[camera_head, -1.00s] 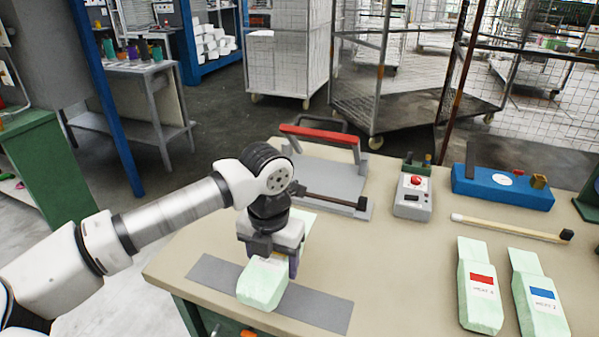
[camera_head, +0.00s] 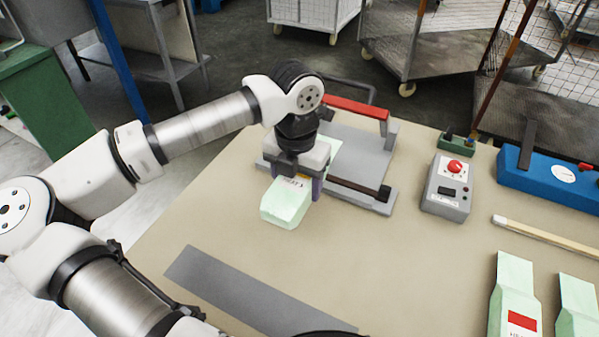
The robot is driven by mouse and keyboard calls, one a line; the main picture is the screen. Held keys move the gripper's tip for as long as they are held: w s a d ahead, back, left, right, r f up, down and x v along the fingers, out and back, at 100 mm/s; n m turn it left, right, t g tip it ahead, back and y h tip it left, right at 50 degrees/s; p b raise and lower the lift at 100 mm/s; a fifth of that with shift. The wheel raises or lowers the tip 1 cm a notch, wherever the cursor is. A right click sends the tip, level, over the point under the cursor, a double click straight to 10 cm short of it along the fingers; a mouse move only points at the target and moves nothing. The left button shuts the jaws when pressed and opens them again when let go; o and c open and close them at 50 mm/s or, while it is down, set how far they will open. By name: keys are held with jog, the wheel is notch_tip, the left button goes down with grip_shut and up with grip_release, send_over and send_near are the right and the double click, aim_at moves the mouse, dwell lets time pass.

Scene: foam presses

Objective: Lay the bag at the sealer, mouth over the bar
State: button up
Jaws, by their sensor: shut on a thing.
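My gripper (camera_head: 293,180) is shut on a pale green bag (camera_head: 286,204), with its fingers at the bag's two sides. The bag's full end points toward the front of the table. Its narrower pale end shows behind the gripper, at the sealer's left part. The sealer (camera_head: 362,148) is a grey plate with a raised red handle (camera_head: 357,106) and a dark bar (camera_head: 354,187) along its front. My gripper and wrist hide the left part of the sealer and bar. I cannot tell whether the bag touches the bar or the table.
A grey control box with a red knob (camera_head: 447,187) stands right of the sealer. A blue device (camera_head: 551,180), a wooden stick (camera_head: 545,236) and two more green bags (camera_head: 515,297) lie farther right. A grey strip (camera_head: 250,292) lies in front on bare table.

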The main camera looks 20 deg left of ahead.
jog(key=shift+s+f, duration=0.15)
jog(key=shift+f, duration=0.3)
jog(key=shift+f+b, duration=0.8)
jog(key=shift+f, duration=1.6)
notch_tip(320, 180, down, 3)
jog(key=b, duration=0.3)
jog(key=shift+r, duration=0.1)
jog(key=o, duration=1.1)
